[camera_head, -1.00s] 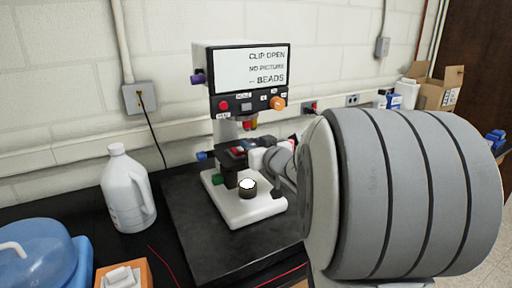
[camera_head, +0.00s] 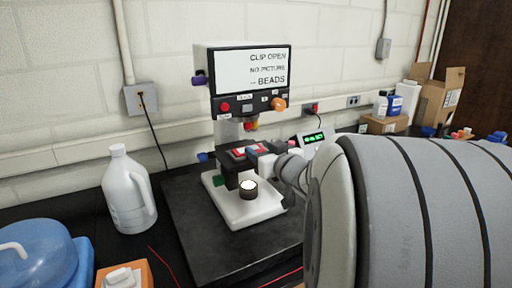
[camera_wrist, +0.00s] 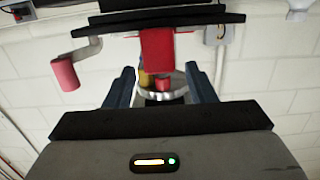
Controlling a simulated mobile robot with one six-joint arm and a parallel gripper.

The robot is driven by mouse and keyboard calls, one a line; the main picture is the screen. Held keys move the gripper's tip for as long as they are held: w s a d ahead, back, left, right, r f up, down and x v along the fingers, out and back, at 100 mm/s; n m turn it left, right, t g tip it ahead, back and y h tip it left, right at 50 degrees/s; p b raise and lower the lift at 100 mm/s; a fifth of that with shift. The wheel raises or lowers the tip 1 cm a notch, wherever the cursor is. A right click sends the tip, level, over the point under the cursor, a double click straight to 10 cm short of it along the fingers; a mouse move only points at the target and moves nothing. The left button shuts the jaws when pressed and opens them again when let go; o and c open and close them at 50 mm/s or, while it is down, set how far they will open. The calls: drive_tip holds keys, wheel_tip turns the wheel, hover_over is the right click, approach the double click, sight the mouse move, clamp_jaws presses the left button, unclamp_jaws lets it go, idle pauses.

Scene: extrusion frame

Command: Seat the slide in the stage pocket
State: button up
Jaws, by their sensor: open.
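The microscope (camera_head: 246,78) stands on a dark mat, its screen reading "CLIP OPEN", "NO PICTURE" and "BEADS". Its dark stage (camera_head: 229,171) is above the white base. A red, pale-edged piece (camera_head: 239,153) lies at the stage top; I cannot tell whether it is the slide or part of the stage. The pocket is not clearly visible.
A white jug (camera_head: 128,190) stands left of the mat. A blue container (camera_head: 38,258) and an orange box (camera_head: 124,274) are at the front left. A small device with a green display (camera_head: 313,137) stands behind my arm. Cardboard boxes (camera_head: 437,92) are at the back right.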

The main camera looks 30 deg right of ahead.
drive_tip(key=s, duration=0.7)
drive_tip(key=s+a+f+g, duration=1.3)
drive_tip(key=s+a, duration=0.2)
drive_tip(key=a, duration=0.1)
drive_tip(key=shift+f+g+h, duration=0.3)
drive_tip(key=shift+g, duration=0.1)
